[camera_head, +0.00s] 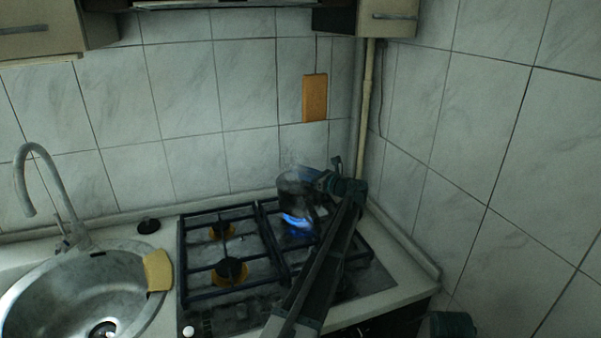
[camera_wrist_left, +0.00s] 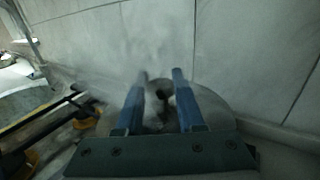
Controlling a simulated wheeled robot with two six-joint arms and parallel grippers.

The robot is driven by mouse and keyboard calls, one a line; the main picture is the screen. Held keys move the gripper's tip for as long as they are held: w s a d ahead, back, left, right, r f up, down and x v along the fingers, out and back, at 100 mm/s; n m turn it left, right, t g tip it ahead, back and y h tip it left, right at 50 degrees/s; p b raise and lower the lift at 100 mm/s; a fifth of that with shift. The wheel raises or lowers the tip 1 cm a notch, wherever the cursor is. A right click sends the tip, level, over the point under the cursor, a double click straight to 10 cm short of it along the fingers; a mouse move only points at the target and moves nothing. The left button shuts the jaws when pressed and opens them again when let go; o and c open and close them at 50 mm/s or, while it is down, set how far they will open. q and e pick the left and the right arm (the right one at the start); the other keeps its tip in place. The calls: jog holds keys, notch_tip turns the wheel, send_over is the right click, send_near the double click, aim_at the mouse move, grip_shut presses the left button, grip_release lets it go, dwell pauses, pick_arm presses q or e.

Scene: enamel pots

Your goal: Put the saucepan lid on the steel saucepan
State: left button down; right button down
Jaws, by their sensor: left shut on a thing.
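The steel saucepan (camera_head: 291,203) stands on the back right burner, with a blue flame under it and steam rising above. My left gripper (camera_head: 323,181) is at the saucepan's top right side. In the left wrist view, my left gripper (camera_wrist_left: 160,78) is shut on a dark knob between its fingers. The grey round saucepan lid (camera_wrist_left: 215,105) shows around and behind the fingers. Steam blurs this view, and I cannot tell whether the lid touches the saucepan's rim.
The black hob grates (camera_head: 215,296) fill the middle of the counter, and the left burners are empty. A sink (camera_head: 60,295) with a yellow sponge (camera_head: 158,271) is at the left. A small black round thing (camera_head: 148,226) lies behind it. Tiled walls close off the back and right.

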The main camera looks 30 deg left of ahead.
pick_arm(q)
jog(key=shift+c, duration=2.2)
grip_release()
jog(key=shift+f, duration=0.25)
jog(key=shift+d, duration=0.1)
jog(key=s+d, duration=0.2)
jog(key=d, duration=1.1)
jog(key=shift+d, duration=0.25)
jog(key=shift+r, duration=0.15)
